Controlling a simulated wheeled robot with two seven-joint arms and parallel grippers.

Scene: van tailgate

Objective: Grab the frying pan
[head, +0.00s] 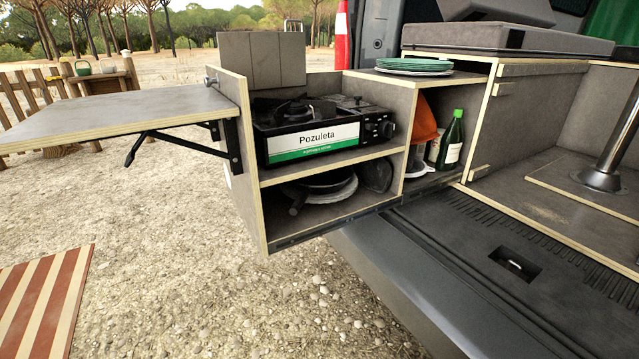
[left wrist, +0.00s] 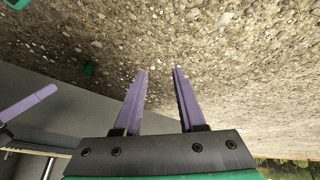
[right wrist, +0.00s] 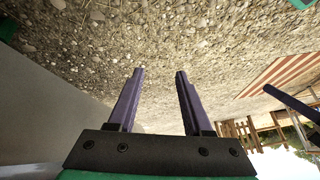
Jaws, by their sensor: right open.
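A dark round pan (head: 325,183) lies in the lower shelf of the pull-out kitchen box (head: 264,205), under the stove shelf. Its handle (head: 297,205) seems to point toward the front left. It rests among pale round items, and the shelf above shades it, so its full outline is unclear. Neither gripper shows in the head view. My left gripper (left wrist: 161,72) is open and empty above gravel in the left wrist view. My right gripper (right wrist: 160,72) is also open and empty above gravel in the right wrist view.
A camp stove (head: 314,138) stands on the shelf above. A fold-out table (head: 115,115) juts left, with a bracket below. Green plates (head: 414,65) sit on top; a bottle (head: 452,140) stands in the right compartment. The van's bumper (head: 400,275) is below right.

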